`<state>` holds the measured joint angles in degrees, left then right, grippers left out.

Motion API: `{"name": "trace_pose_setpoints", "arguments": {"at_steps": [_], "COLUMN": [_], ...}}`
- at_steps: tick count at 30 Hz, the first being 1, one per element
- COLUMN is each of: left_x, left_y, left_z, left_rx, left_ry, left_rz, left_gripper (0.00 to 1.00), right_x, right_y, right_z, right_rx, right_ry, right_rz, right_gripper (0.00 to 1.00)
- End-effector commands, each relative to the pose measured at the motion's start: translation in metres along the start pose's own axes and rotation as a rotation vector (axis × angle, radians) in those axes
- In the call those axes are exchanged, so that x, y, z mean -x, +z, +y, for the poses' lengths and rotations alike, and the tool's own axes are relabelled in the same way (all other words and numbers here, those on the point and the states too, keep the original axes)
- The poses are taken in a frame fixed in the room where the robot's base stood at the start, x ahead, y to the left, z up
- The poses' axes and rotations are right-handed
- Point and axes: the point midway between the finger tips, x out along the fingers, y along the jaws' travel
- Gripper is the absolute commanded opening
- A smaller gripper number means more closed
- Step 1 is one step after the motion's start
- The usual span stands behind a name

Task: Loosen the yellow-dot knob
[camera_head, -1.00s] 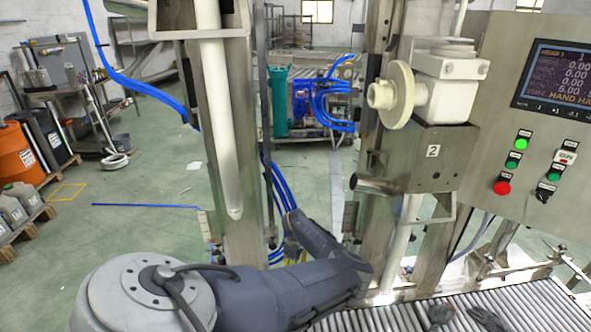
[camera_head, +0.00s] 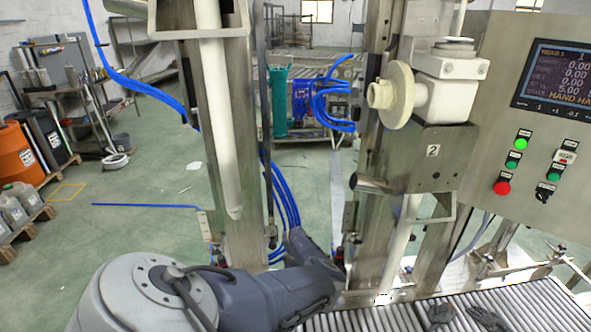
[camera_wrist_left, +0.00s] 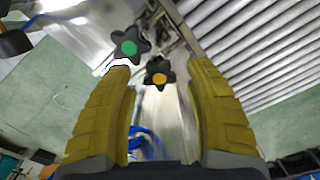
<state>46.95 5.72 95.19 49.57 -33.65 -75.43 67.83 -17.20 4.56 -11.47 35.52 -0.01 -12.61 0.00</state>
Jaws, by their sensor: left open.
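The yellow-dot knob (camera_wrist_left: 159,73) is a dark, lobed knob with a yellow-orange centre. In the left wrist view it appears between the fingertips of my left gripper (camera_wrist_left: 161,66), beyond them and without visible contact. The gripper's two ribbed yellow fingers are wide apart and hold nothing. A similar dark knob with a green dot (camera_wrist_left: 129,45) sits up and left of it, just beyond the left fingertip. I cannot make out either knob or my left gripper in the head view, where my left arm reaches in from below. My right gripper is not in view.
A roller conveyor (camera_head: 540,300) runs along the lower right, with dark gloves (camera_head: 438,314) on it. Metal columns (camera_head: 240,150) and a white flanged fitting (camera_head: 391,95) stand in front. A control panel (camera_head: 550,130) is at right.

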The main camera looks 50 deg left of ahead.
Motion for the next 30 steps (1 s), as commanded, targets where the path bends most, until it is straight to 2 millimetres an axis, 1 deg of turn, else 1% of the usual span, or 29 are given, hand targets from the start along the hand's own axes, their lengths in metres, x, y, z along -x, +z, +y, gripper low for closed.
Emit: {"name": "trace_pose_setpoints", "arguments": {"at_steps": [4, 18, 26, 30], "left_x": [0.0001, 0.0002, 0.0003, 0.0005], "left_y": [-0.0001, -0.0001, -0.0006, -0.0012], "left_z": [0.0000, 0.0000, -0.0001, -0.0003], "left_rx": [0.000, 0.000, 0.008, 0.093], "left_ry": [0.000, 0.000, 0.000, 0.001], "left_rz": [0.000, 0.000, 0.001, 0.002], "left_gripper": [0.55, 0.01, 0.00, 0.00], "right_x": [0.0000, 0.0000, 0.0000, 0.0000], "right_y": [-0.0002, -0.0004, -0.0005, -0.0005], "right_z": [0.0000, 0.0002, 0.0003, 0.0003], "right_rx": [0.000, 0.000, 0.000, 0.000], "right_ry": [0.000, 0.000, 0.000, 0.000], "right_rz": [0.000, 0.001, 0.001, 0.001], "right_gripper": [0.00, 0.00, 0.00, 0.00]}}
